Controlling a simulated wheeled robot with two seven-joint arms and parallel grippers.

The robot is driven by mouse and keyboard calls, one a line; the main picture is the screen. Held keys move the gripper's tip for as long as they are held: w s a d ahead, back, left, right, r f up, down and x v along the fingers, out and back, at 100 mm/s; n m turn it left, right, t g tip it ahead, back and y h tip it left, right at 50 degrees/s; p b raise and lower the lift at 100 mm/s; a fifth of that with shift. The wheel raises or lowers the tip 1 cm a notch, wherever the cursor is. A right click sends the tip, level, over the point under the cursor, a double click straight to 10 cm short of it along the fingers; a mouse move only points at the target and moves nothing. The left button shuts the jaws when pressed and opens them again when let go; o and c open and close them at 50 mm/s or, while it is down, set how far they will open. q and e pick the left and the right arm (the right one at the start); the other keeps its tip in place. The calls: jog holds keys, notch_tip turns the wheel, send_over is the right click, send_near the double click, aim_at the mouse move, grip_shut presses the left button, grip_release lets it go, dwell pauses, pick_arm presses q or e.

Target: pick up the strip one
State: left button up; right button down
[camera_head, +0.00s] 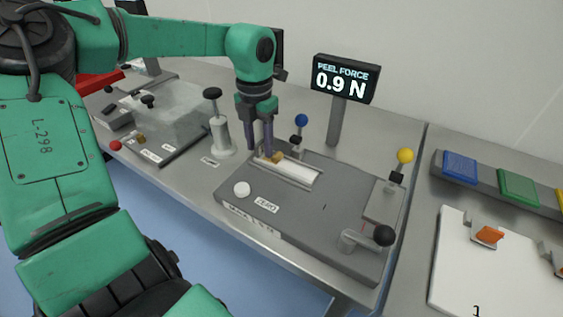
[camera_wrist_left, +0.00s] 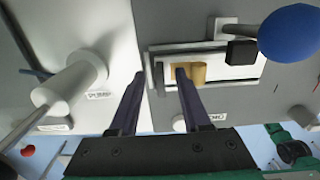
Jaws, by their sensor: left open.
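A pale strip (camera_head: 298,171) with a tan tab (camera_head: 275,157) at its left end lies in a light plate on the grey peel tester (camera_head: 325,205). I see no number on it. The strip (camera_wrist_left: 228,68) and the tab (camera_wrist_left: 198,73) also show in the left wrist view. My left gripper (camera_head: 261,153) is open and points down at the tab end. In the wrist view its fingers (camera_wrist_left: 160,74) are apart, and the right finger overlaps the tab. I cannot tell whether it touches. My right gripper is not in view.
A blue-knobbed lever (camera_head: 301,121) stands close behind the strip. A yellow-knobbed lever (camera_head: 404,156) and a black-knobbed crank (camera_head: 383,236) stand at the tester's right. A display (camera_head: 344,79) reads 0.9 N. A white post (camera_head: 221,135) stands left of my gripper. A white board (camera_head: 480,270) lies right.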

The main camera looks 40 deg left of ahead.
pick_arm(q)
grip_shut()
jog(key=shift+r, duration=0.1)
dwell(1.2)
